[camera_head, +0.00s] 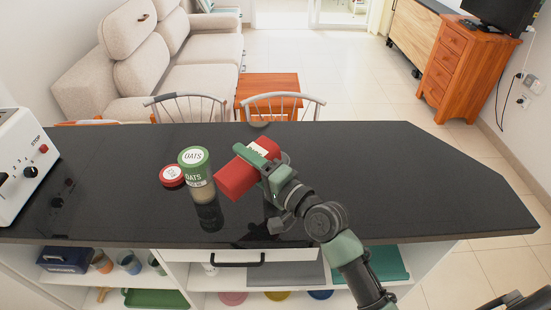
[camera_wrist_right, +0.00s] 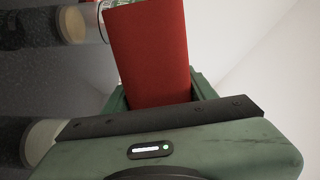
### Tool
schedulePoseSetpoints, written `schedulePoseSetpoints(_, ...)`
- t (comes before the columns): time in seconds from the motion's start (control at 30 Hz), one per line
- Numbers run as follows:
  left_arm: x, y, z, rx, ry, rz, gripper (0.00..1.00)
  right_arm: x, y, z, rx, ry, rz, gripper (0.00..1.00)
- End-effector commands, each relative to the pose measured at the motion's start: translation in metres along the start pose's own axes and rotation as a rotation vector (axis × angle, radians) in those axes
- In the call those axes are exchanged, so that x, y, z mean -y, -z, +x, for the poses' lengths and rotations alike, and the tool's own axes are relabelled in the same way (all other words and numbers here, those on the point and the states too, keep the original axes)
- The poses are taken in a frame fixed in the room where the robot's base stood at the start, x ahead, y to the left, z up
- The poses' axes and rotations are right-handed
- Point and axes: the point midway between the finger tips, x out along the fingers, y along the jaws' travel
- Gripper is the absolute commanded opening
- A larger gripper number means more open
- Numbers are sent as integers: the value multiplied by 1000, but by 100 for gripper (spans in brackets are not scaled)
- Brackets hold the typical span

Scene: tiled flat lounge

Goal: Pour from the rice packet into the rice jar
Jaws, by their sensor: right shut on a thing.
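My right gripper (camera_head: 268,168) is shut on a red packet (camera_head: 236,179) above the black counter (camera_head: 370,180). The packet is tilted; its white label is partly covered by the gripper. It also fills the middle of the right wrist view (camera_wrist_right: 150,50). A jar with a green lid and green band marked OATS (camera_head: 202,190) stands upright just left of the packet. A round red lid with a white label (camera_head: 172,176) is left of that jar; its print is too small to read. I cannot make out an open rice jar in the head view. My left gripper is not in view.
A white toaster (camera_head: 22,165) stands at the counter's left end. The counter's right side is clear. Two chairs (camera_head: 283,106) stand behind the counter's far edge. Shelves below hold a green tray (camera_head: 155,299) and several cups and bowls.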

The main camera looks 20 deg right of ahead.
Motion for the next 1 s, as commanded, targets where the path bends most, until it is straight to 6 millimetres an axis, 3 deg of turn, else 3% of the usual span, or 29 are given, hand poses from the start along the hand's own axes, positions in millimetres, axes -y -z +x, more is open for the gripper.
schedulePoseSetpoints(1.0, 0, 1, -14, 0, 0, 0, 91, 7, 3, 0, -1, 2, 86, 1)
